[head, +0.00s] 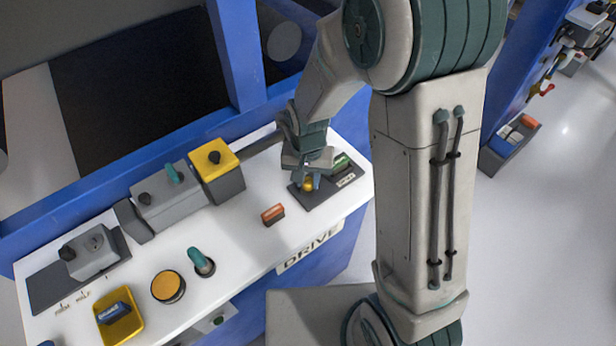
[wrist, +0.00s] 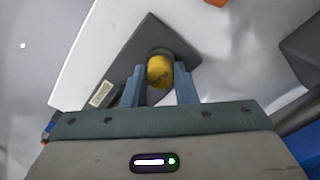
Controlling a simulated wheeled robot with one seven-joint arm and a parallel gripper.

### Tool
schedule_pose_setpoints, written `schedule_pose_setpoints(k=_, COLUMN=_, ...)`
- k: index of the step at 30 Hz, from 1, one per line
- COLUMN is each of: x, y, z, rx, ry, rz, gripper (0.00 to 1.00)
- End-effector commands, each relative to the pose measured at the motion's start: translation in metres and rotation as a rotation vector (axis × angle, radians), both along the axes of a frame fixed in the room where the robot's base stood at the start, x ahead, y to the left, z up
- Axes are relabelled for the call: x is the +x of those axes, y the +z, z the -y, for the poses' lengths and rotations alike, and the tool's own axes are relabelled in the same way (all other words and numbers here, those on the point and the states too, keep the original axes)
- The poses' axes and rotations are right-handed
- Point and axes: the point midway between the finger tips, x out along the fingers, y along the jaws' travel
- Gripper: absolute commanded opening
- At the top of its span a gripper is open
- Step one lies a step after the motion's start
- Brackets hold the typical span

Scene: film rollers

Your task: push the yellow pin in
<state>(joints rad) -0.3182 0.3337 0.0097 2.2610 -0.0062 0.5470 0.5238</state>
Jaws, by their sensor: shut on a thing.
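The yellow pin (head: 308,186) stands at a dark plate (head: 322,196) near the right end of the white bench top. In the wrist view the yellow pin (wrist: 160,73) shows its round yellow end, between the two blue-grey fingers and over the dark plate (wrist: 152,35). My gripper (head: 312,181) points down over the plate and is shut on the pin; the wrist view shows the gripper (wrist: 158,80) with a finger on each side of it. How deep the pin sits cannot be told, as its lower part is hidden.
A green block (head: 342,162) lies on the plate close to my gripper. An orange block (head: 272,214) is left of the plate. A yellow-topped box (head: 215,157), a teal lever (head: 201,263) and a yellow tray (head: 132,326) stand further left. White bench around the orange block is clear.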

Motion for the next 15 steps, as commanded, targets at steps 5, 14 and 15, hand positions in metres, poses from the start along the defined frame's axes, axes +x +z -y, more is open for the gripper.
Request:
schedule_pose_setpoints(k=5, x=0.0, y=-0.0045, z=-0.0001, rx=0.0, ry=0.0, rz=0.0, gripper=0.0)
schedule_pose_setpoints(k=14, x=0.0, y=-0.0042, z=-0.0001, rx=0.0, ry=0.0, rz=0.0, gripper=0.48)
schedule_pose_setpoints(k=15, x=0.0, y=-0.0041, z=-0.0001, rx=0.0, ry=0.0, rz=0.0, gripper=0.48)
